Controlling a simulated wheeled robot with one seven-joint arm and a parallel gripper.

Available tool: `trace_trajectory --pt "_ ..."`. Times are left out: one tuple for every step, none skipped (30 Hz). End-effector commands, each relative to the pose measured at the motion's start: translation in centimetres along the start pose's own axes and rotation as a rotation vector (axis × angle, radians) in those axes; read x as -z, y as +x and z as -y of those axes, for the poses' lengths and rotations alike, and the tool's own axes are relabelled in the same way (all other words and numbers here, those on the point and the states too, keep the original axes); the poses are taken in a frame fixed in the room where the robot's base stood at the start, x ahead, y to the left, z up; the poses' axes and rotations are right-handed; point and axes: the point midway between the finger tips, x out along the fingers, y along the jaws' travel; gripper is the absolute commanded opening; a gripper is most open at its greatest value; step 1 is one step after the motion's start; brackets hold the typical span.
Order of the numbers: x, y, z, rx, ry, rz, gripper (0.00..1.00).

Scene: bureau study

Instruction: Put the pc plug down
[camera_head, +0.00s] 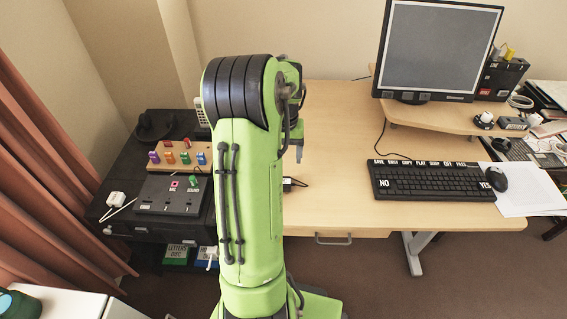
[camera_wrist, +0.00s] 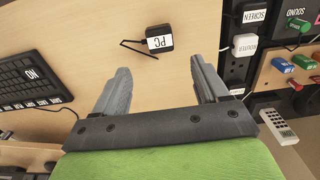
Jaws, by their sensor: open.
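The pc plug (camera_wrist: 159,39) is a small black block with a white "PC" label. In the wrist view it lies on the wooden desk (camera_wrist: 80,30) with a short dark cable at its side. In the head view a small dark piece with a cable, likely this plug (camera_head: 288,184), shows on the desk just right of my green arm. My gripper (camera_wrist: 160,82) is open and empty. Its two grey fingers point toward the plug, which is beyond the fingertips and apart from them. In the head view my arm hides most of the gripper (camera_head: 299,152).
A black panel (camera_head: 172,194) with coloured plugs stands left of the desk. "SCREEN" (camera_wrist: 254,15) and "ROUTER" (camera_wrist: 245,44) plugs sit near the desk edge. The keyboard (camera_head: 435,181) and mouse (camera_head: 495,178) are at right, below the monitor (camera_head: 440,48). The desk's middle is clear.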

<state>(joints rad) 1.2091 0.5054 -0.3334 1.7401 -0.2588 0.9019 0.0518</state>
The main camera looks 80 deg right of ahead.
Motion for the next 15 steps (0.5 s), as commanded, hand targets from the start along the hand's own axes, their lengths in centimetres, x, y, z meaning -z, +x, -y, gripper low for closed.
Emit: trace_trajectory --pt "0.0 -0.7 0.0 0.0 0.0 -0.002 0.74" --pt "0.0 -0.8 0.0 0.0 0.0 -0.001 0.74" --pt "0.0 -1.0 0.0 0.0 0.0 0.0 0.74" --pt "0.0 -1.0 0.0 0.0 0.0 0.0 0.74" --pt "0.0 -1.0 0.0 0.0 0.0 0.001 0.74" --pt "0.0 -1.0 0.0 0.0 0.0 0.001 0.74" --pt "0.0 -0.9 0.0 0.0 0.0 0.001 0.74" --pt "0.0 -0.9 0.0 0.0 0.0 0.001 0.74" --pt "0.0 -0.9 0.0 0.0 0.0 0.001 0.74" --pt "0.0 -0.9 0.0 0.0 0.0 0.001 0.74" --pt "0.0 -1.0 0.2 0.001 -0.003 -0.001 0.74" --pt "-0.2 -1.3 0.8 0.004 -0.017 -0.007 0.74" --pt "-0.4 -1.8 1.7 0.01 -0.037 -0.014 0.74" --pt "-0.8 -2.5 3.0 0.017 -0.066 -0.026 0.74" --pt "-1.7 -3.8 5.3 0.03 -0.119 -0.046 0.74"
